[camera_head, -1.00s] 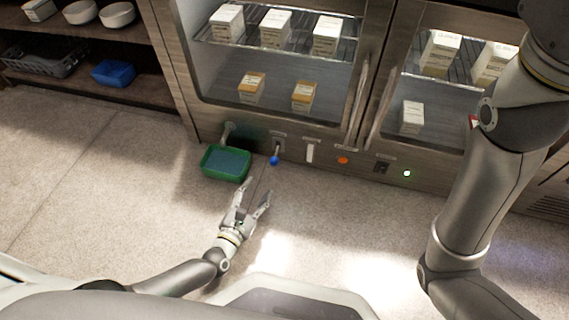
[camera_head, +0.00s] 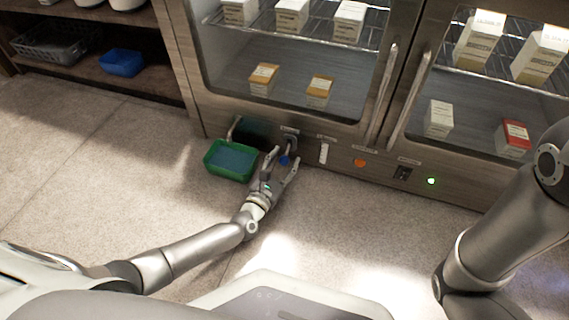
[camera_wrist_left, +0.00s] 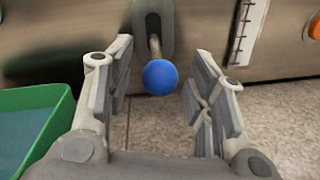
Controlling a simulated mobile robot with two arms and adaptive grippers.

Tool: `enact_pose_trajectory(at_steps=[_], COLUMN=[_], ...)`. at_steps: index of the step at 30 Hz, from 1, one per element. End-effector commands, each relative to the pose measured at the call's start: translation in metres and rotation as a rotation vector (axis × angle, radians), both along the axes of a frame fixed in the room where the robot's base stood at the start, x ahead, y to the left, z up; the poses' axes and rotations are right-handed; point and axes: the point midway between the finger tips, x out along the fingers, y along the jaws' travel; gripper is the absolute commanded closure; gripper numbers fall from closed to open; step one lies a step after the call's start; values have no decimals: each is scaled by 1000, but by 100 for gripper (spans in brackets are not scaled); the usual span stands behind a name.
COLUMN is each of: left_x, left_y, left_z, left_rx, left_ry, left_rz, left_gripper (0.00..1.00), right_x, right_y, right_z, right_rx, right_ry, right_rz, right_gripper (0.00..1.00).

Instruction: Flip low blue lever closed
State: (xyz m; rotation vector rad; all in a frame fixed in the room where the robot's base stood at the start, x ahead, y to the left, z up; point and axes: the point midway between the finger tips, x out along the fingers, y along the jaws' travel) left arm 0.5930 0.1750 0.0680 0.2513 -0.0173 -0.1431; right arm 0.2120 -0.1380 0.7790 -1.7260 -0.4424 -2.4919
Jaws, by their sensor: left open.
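The low blue lever shows in the head view as a small blue knob (camera_head: 284,160) on the cabinet's bottom panel. In the left wrist view its round blue ball (camera_wrist_left: 160,77) hangs at the end of a short metal stem, below an oval slot plate. My left gripper (camera_head: 284,163) is open in front of the panel. In the left wrist view its two fingers (camera_wrist_left: 158,88) stand on either side of the blue ball, with a gap on each side. My right arm is at the right of the head view; its gripper is out of the frame.
A green bin (camera_head: 232,160) stands on the floor left of the lever, beside my left gripper. A white gauge strip (camera_head: 323,153), an orange button (camera_head: 359,162) and a green light (camera_head: 431,181) sit along the panel to the right. Glass doors with boxes are above. The front floor is clear.

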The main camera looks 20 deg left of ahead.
Motion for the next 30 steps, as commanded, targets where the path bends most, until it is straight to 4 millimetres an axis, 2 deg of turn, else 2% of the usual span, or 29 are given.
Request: enact_pose_trajectory(at_steps=[3,12,23,30], left_x=[8,9,8,8], left_y=[-1,-2,-2,-2], left_z=[0,1,0,1], left_rx=[-1,0,0,0], left_ry=[-1,0,0,1], left_rz=[1,0,0,-1], left_gripper=[51,52,99,100], right_x=[0,0,0,0], right_y=[0,0,0,0], right_z=[-4,-4,-4,-3], right_rx=[0,-1,0,0], right_ry=[0,0,0,0], right_rz=[0,0,0,0], right_gripper=[100,100,100,100])
